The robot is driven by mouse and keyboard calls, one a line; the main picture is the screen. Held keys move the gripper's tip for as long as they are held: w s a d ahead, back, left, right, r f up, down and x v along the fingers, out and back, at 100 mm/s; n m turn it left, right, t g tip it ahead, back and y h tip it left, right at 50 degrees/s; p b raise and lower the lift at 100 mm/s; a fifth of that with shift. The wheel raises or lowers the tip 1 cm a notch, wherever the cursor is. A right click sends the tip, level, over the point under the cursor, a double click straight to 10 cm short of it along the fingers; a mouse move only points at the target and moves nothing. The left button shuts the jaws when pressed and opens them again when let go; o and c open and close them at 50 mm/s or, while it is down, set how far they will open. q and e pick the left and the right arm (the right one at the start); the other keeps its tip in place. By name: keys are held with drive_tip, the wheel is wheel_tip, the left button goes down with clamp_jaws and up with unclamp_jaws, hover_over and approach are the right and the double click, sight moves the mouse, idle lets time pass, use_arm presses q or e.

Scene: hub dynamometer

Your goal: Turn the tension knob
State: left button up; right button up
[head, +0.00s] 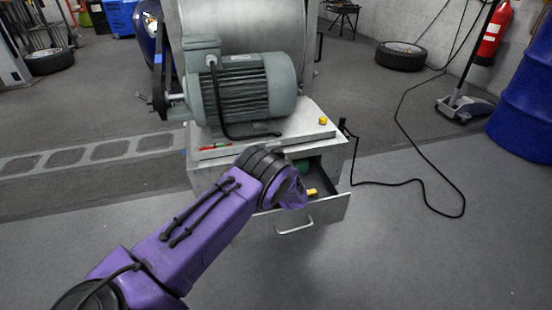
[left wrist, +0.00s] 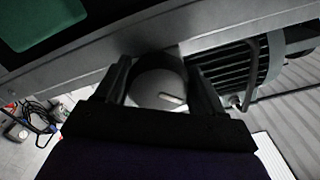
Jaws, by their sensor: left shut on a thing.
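The tension knob (left wrist: 158,88) is a round grey piece with a short white mark on its face, in the middle of the left wrist view. My left gripper (left wrist: 163,80) has one finger on each side of the knob and is shut on it. In the head view my purple left arm reaches to the front of the machine's cabinet. There the knob and my fingertips are hidden behind my wrist. My right gripper is in neither view.
A grey-green motor (head: 243,88) sits on the cabinet top, beside a large metal drum (head: 245,25). An open drawer (head: 328,209) with a handle juts out near my wrist. A yellow piece (head: 323,121) lies on the cabinet top. A black cable (head: 424,150) lies on the floor at right.

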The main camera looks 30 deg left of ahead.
use_arm(q)
drive_tip(key=m, duration=0.4)
drive_tip(key=shift+s+f+m, duration=0.1)
drive_tip(key=shift+m, duration=2.5)
drive_tip(key=shift+a, duration=0.1)
drive_tip(key=o, duration=1)
drive_tip(key=shift+r, duration=0.2)
